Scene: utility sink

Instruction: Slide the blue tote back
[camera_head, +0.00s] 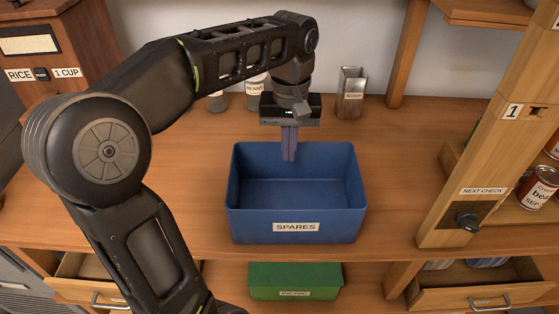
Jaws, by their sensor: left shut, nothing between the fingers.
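The blue tote (297,216) stands upright on the wooden counter, near its front edge, with a white SPARES label on its front wall. The part of its inside that shows looks empty. My left gripper (289,158) points down at the tote's far side, and its shut fingers overlap the back wall in the picture. I cannot tell whether they touch that wall. Nothing is between the fingers. My right gripper is not in view.
Behind the tote stand a metal scoop holder (350,93) and jars (254,92), partly hidden by my arm. A wooden post (480,150) with a knob rises at the right. A green box (295,280) sits below the counter. Counter right of the tote is clear.

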